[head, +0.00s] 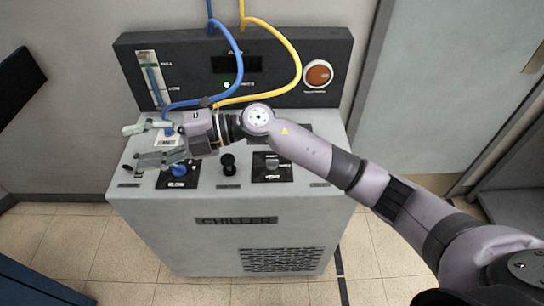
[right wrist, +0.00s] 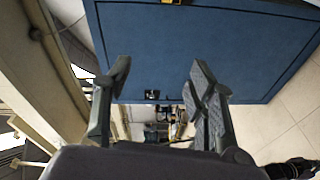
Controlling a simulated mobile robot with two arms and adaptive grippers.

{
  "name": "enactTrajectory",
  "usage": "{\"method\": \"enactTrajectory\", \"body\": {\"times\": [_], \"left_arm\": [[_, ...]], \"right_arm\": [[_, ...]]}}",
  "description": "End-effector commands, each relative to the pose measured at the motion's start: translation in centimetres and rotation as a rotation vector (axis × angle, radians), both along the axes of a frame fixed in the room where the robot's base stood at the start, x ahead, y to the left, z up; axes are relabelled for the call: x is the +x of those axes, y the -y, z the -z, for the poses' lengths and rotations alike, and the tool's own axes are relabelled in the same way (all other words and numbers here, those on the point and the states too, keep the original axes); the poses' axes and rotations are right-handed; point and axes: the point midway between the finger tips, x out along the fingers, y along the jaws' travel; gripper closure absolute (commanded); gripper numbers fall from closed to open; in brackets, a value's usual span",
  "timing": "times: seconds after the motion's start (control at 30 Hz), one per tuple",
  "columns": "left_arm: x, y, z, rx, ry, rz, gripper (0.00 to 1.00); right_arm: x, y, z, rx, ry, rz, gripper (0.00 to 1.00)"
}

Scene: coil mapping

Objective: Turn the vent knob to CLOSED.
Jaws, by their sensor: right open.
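The grey chiller cabinet (head: 213,222) stands ahead with controls on its top. A blue knob (head: 180,170) on a black plate, a black knob (head: 228,163) and a grey knob (head: 272,164) on another black plate sit along its front. My left gripper is not in view.
A dark back panel (head: 285,75) carries a gauge (head: 153,79), a display and a round orange button (head: 318,74). A blue hose (head: 237,58) and a yellow hose (head: 293,52) reach down near my right wrist. A blue panel (right wrist: 205,50) fills the right wrist view's background.

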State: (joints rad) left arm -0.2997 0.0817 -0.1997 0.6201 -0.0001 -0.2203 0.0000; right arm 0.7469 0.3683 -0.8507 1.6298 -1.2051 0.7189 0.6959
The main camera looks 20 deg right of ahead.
Motion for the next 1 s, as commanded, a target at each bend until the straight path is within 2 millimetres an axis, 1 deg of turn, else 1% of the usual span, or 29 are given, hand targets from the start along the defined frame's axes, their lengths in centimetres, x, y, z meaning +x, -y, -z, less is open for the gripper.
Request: {"method": "enactTrajectory", "body": {"times": [0.03, 0.07, 0.1, 0.13, 0.17, 0.2, 0.23, 0.27, 0.3, 0.37, 0.4, 0.5, 0.6, 0.67, 0.73, 0.87, 1.0], "left_arm": [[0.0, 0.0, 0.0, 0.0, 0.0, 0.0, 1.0], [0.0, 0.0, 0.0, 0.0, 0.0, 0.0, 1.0], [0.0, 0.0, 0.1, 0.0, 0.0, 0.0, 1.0], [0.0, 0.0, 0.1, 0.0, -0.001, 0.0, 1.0], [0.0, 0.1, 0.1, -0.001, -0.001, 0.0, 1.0], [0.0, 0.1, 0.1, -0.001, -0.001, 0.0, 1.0], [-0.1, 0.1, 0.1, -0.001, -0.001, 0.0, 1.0], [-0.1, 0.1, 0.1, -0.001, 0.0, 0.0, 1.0], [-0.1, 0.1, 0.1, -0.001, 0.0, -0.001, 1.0], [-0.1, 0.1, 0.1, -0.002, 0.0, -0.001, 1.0], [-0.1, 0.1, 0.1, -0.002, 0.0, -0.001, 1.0], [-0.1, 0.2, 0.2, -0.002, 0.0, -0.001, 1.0], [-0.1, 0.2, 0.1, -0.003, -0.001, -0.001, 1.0], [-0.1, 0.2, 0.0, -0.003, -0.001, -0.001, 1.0], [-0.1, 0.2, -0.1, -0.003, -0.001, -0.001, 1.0], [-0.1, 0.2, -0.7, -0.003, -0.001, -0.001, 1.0], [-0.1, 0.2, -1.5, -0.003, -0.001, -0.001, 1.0]], "right_arm": [[0.4, 0.8, 1.6, -0.155, 0.041, -0.06, 0.48], [0.5, 1.4, 2.8, -0.25, 0.055, -0.093, 0.48], [1.0, 2.8, 4.3, -0.38, 0.067, -0.128, 0.48], [1.5, 4.1, 5.3, -0.48, 0.07, -0.145, 0.48], [2.1, 5.6, 6.2, -0.582, 0.071, -0.156, 0.48], [3.0, 8.0, 7.2, -0.717, 0.066, -0.164, 0.48], [3.7, 9.9, 7.7, -0.817, 0.058, -0.162, 0.48], [4.4, 12.0, 8.0, -0.912, 0.044, -0.155, 0.48], [5.4, 14.7, 8.1, -1.03, 0.024, -0.137, 0.48], [6.5, 18.6, 7.7, -1.186, -0.012, -0.103, 0.48], [7.1, 20.9, 7.3, -1.272, -0.036, -0.077, 0.48], [7.9, 25.1, 6.0, -1.428, -0.093, -0.018, 0.48], [8.2, 27.3, 5.2, -1.504, -0.126, 0.015, 0.48], [8.2, 27.8, 5.2, -1.521, -0.135, 0.023, 0.48], [8.2, 28.0, 5.7, -1.526, -0.139, 0.023, 0.48], [8.1, 27.9, 7.7, -1.524, -0.139, 0.018, 0.48], [8.1, 27.8, 10.6, -1.523, -0.139, 0.016, 0.48]]}}
